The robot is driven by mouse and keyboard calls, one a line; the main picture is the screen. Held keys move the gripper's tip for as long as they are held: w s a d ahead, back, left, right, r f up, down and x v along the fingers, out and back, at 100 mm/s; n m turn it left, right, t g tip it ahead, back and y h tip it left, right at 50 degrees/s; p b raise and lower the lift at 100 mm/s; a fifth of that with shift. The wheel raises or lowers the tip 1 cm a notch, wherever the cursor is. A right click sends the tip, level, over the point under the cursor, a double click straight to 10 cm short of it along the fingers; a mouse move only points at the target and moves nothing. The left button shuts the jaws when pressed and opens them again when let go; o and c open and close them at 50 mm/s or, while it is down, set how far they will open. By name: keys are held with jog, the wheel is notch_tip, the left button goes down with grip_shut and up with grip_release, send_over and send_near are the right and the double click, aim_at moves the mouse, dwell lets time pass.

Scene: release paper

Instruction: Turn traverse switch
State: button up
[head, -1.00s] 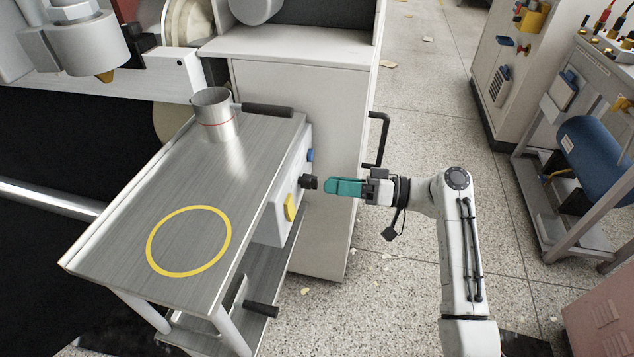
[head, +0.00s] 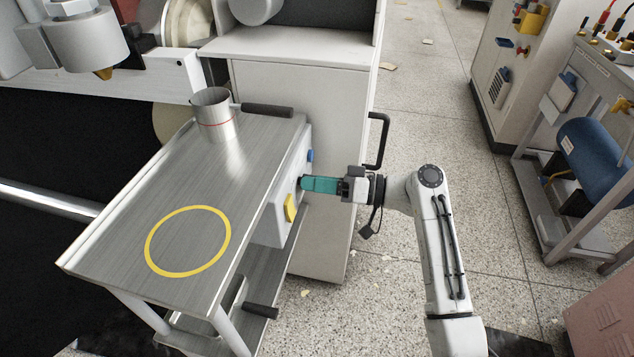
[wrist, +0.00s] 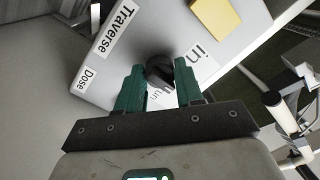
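The traverse switch is a black knob (wrist: 160,72) on the pale panel of the cart's side box, below the "Traverse" label (wrist: 116,30) in the wrist view. My gripper (wrist: 160,66) has its two green fingers on either side of the knob, with small gaps visible, so it looks open around it. In the head view my gripper (head: 303,183) reaches the panel from the right, and its fingers hide the knob. Lettering ending in "in" and "un" is partly hidden behind the right finger and knob.
A yellow part (head: 290,208) and a blue button (head: 310,155) sit on the same box (head: 268,222). The metal cart (head: 130,210) carries a steel cup (head: 214,115) and a yellow ring mark. A white cabinet (head: 300,90) stands behind.

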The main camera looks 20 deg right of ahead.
jog(key=c, duration=0.5)
jog(key=m+p, duration=0.4)
jog(key=shift+m, duration=0.4)
jog(key=m+p, duration=0.4)
jog(key=m, duration=0.1)
jog(key=shift+s+f+t, duration=0.1)
jog(key=shift+f+t, duration=0.05)
jog(key=shift+t, duration=0.15)
jog(key=shift+f+m, duration=0.1)
jog(key=shift+m, duration=0.2)
jog(key=o, duration=1.1)
jog(key=shift+c, duration=0.2)
